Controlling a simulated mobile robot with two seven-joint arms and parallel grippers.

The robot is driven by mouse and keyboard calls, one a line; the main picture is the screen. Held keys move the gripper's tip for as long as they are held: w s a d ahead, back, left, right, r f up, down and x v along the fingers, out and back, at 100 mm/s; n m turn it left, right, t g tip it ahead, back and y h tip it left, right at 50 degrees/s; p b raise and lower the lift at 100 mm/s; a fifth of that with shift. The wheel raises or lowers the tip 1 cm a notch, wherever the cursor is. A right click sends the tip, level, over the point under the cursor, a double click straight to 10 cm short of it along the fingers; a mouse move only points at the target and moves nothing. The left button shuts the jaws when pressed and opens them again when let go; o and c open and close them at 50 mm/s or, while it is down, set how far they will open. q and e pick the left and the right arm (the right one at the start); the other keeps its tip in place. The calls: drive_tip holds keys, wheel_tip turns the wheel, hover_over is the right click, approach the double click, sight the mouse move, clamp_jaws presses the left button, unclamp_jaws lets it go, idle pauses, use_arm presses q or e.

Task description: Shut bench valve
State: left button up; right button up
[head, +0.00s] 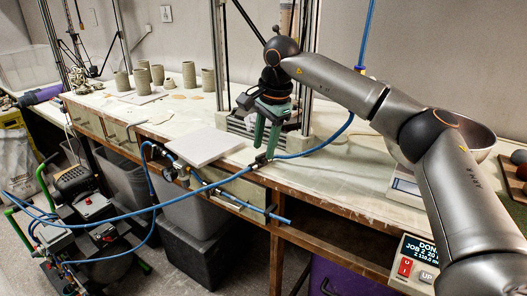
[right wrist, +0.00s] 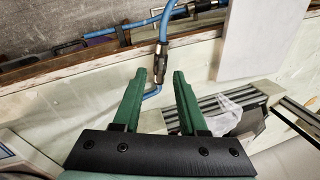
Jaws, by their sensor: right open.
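The bench valve appears to be the small dark inline fitting (head: 259,161) on the blue hose at the bench's front edge. In the right wrist view the fitting (right wrist: 159,62) lies between and just beyond the green fingertips, with hose on both ends. I cannot make out its handle position. My right gripper (head: 265,146) points down above the fitting, with its two green fingers apart. The right wrist view shows the open fingers (right wrist: 160,74) with nothing gripped; contact with the fitting cannot be told. My left gripper is not in view.
A pale square board (head: 204,147) lies on the bench left of the fitting. The blue hose (head: 325,147) loops right and up. A metal frame (head: 222,60) stands behind my gripper. Several clay cylinders (head: 188,74) stand farther back. A control box (head: 415,262) hangs at the front.

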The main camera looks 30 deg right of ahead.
drive_tip(key=shift+w+f, duration=0.15)
drive_tip(key=shift+f, duration=0.5)
clamp_jaws()
